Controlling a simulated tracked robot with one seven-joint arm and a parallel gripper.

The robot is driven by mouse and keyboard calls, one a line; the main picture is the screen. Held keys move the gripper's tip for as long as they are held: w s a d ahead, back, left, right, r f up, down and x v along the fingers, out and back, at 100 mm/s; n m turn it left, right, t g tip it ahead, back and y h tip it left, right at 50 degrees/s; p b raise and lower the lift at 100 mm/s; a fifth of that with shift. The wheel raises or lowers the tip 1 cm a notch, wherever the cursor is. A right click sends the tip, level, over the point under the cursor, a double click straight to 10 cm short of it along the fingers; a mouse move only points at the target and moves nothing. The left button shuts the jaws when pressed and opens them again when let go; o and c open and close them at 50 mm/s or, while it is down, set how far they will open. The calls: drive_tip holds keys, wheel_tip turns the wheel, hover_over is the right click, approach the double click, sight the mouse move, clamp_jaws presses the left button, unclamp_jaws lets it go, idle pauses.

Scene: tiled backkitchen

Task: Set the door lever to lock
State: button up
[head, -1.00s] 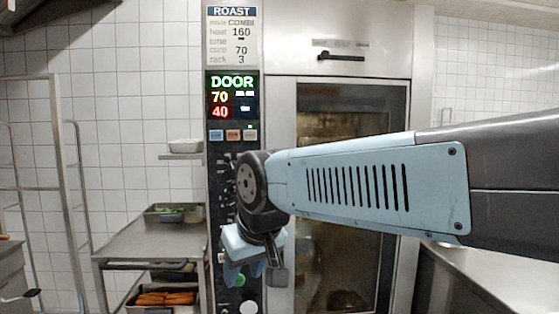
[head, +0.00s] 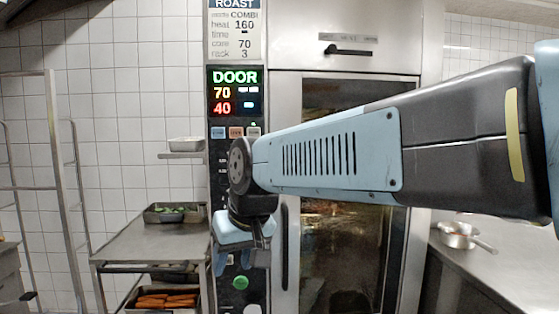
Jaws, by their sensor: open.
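The oven door (head: 400,250) looks closed, with a dark glass window showing a warm glow inside. A vertical black handle (head: 284,245) hangs straight down at its left edge. A black lever (head: 350,51) sits level on the steel panel above the door, its pivot at the left and its arm to the right. The small plate over it is too small to read, and I cannot tell which of the two is the door lever. My gripper (head: 235,262) is open and points down in front of the control panel, left of the vertical handle and apart from it.
The control panel display (head: 235,92) reads DOOR, 70 and 40. A steel table (head: 140,245) with trays of food (head: 172,214) stands at the left. A counter with a pan (head: 458,234) is at the right. My arm crosses in front of the door.

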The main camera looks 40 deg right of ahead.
drive_tip(key=w+d+r+m+t+y, duration=0.25)
drive_tip(key=w+d+r+m, duration=0.2)
drive_tip(key=w+d, duration=0.35)
drive_tip(key=w+d+r+m+t+y, duration=0.1)
drive_tip(key=w+d+r+m+y, duration=0.2)
drive_tip(key=w+d+m, duration=0.5)
drive_tip(key=s+d+r+m+t+h, duration=0.1)
drive_tip(key=s+d+r+m+t, duration=0.2)
drive_tip(key=d, duration=1)
drive_tip(key=s+d+r+t+h, duration=0.1)
drive_tip(key=d+r+t, duration=0.25)
drive_tip(key=d, duration=1.05)
drive_tip(key=shift+t, duration=0.4)
drive_tip(key=x, duration=1.3)
drive_tip(key=shift+w+a+f, duration=0.15)
drive_tip(key=shift+a+f, duration=0.05)
drive_tip(key=shift+a, duration=0.1)
drive_tip(key=shift+c, duration=0.4)
clamp_jaws()
